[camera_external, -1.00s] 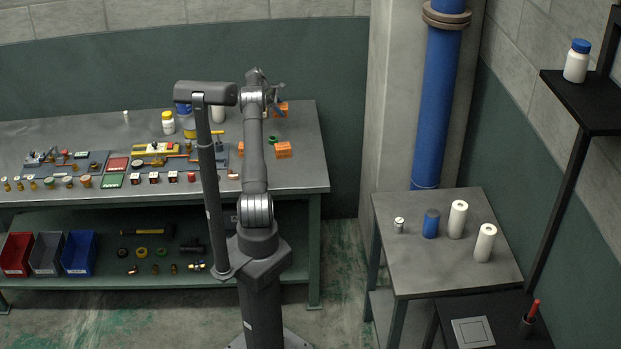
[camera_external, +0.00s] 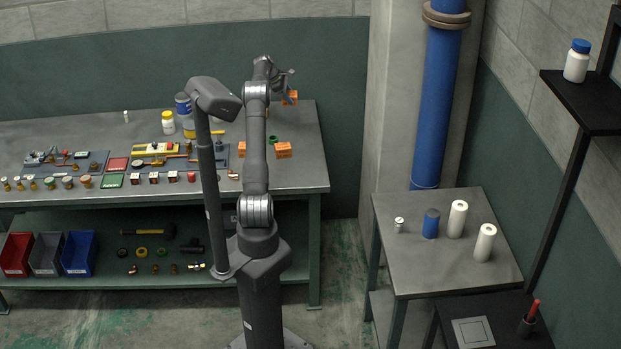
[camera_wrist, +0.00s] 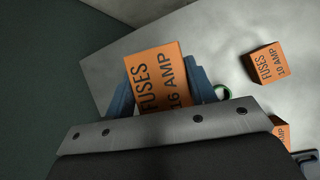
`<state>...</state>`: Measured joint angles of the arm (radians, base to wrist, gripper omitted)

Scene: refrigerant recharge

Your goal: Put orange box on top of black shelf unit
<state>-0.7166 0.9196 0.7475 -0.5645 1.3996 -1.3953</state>
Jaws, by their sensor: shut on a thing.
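My gripper (camera_external: 288,86) is above the back right of the workbench. It is shut on an orange box (camera_external: 290,97), held raised off the bench. In the wrist view this orange box (camera_wrist: 156,80) sits between the blue fingers and reads "FUSES 16 AMP". A second orange box (camera_external: 283,150), reading "FUSES 10 AMP" in the wrist view (camera_wrist: 267,64), stands on the bench. Part of a third orange box shows at the lower right of the wrist view (camera_wrist: 282,134). The black shelf unit (camera_external: 590,112) is at the right wall, with a white bottle with a blue cap (camera_external: 577,62) on it.
The workbench (camera_external: 300,180) holds bottles, fittings and panels left of my arm. A smaller side table (camera_external: 420,275) with several cylinders stands at right, near a blue pipe (camera_external: 436,110). Open floor lies between bench and side table.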

